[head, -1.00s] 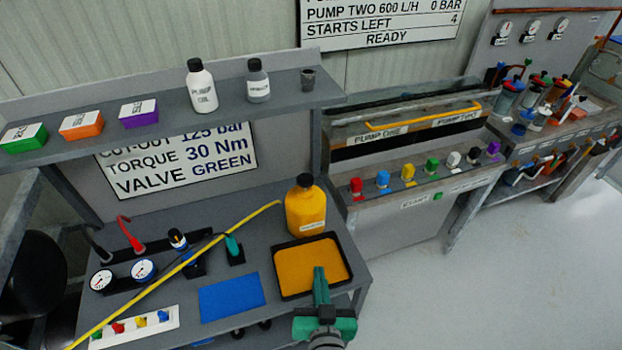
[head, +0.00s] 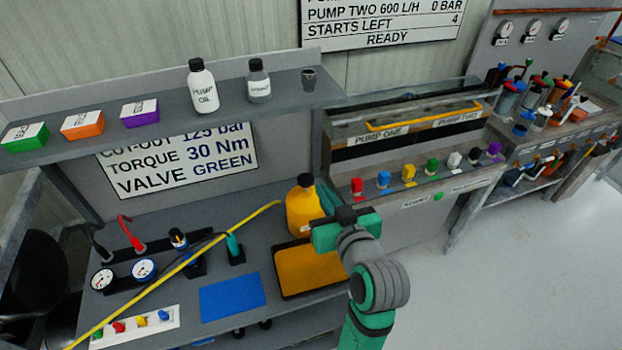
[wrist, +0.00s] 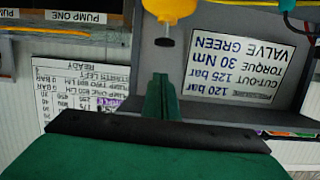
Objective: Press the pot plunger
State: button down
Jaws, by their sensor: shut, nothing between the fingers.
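No part is clearly readable as a pot plunger. A yellow bottle (head: 301,212) with a black cap (head: 306,180) stands at the bench's back right. My gripper (head: 328,197) is just right of it and hides part of its right side. In the upside-down wrist view, the yellow bottle (wrist: 171,8) and its black cap (wrist: 165,42) lie beyond the fingertips of my gripper (wrist: 158,85), with a gap visible. The fingers are shut and empty. A small dark pot (head: 309,79) stands on the shelf. A small black-and-orange-topped item (head: 178,239) stands mid-bench.
An orange tray (head: 305,268) and a blue mat (head: 232,298) lie on the bench. A yellow hose (head: 195,255) crosses it. Gauges (head: 144,268) stand at left. The shelf (head: 180,117) overhangs the back. Several coloured knobs (head: 409,170) line the pump bench at right.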

jog(key=shift+a+r+n, duration=0.15)
jog(key=shift+r+n, duration=0.15)
jog(key=shift+r, duration=0.55)
jog(key=shift+w, duration=0.15)
send_over(306, 180)
jog(key=s+d, duration=0.1)
jog(key=s, duration=0.1)
notch_tip(306, 180, down, 2)
notch_tip(306, 180, down, 4)
jog(key=shift+a+f, duration=0.1)
jog(key=shift+f, duration=0.15)
